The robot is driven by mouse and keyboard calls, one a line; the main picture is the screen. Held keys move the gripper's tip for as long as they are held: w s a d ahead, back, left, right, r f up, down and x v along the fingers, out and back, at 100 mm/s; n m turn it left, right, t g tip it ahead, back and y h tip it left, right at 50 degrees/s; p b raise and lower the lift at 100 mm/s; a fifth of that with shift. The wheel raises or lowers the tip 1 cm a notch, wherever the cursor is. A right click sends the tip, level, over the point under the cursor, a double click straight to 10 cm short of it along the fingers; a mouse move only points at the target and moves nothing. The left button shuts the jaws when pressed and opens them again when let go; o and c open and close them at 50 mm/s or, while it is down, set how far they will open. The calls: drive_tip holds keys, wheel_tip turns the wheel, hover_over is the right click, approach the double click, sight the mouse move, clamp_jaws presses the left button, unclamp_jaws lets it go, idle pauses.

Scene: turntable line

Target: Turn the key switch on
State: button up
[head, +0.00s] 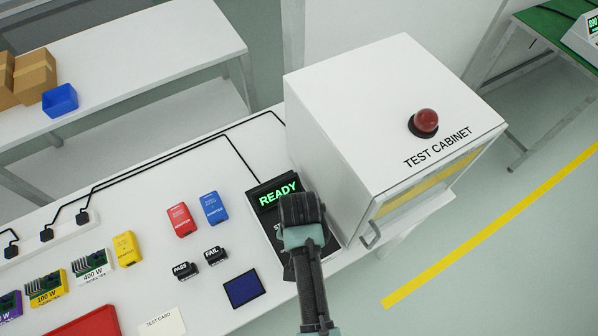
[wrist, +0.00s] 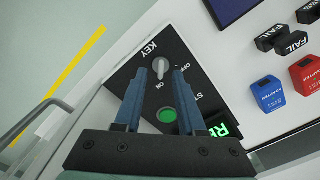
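The key switch (wrist: 160,64) is a small grey knob on the black control panel (wrist: 130,75), beside the word KEY, with OFF and ON marks around it. Which mark the knob points at is hard to tell. My gripper (wrist: 160,70) is open, with one blue-grey fingertip on each side of the knob and a small gap at each side. In the head view my arm covers the key switch and most of the panel. A green round button (wrist: 168,115) sits between the fingers, nearer the palm. The panel's display (head: 277,194) reads READY in green.
The white test cabinet (head: 365,130) with a red dome (head: 425,122) stands just right of the panel. To the left are a dark blue pad (head: 244,288), PASS (head: 185,270) and FAIL (head: 215,255) blocks, and red (head: 181,220) and blue (head: 213,208) adapters.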

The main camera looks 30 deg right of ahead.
drive_tip(key=shift+a+f, duration=0.1)
drive_tip(key=shift+f, duration=0.7)
clamp_jaws()
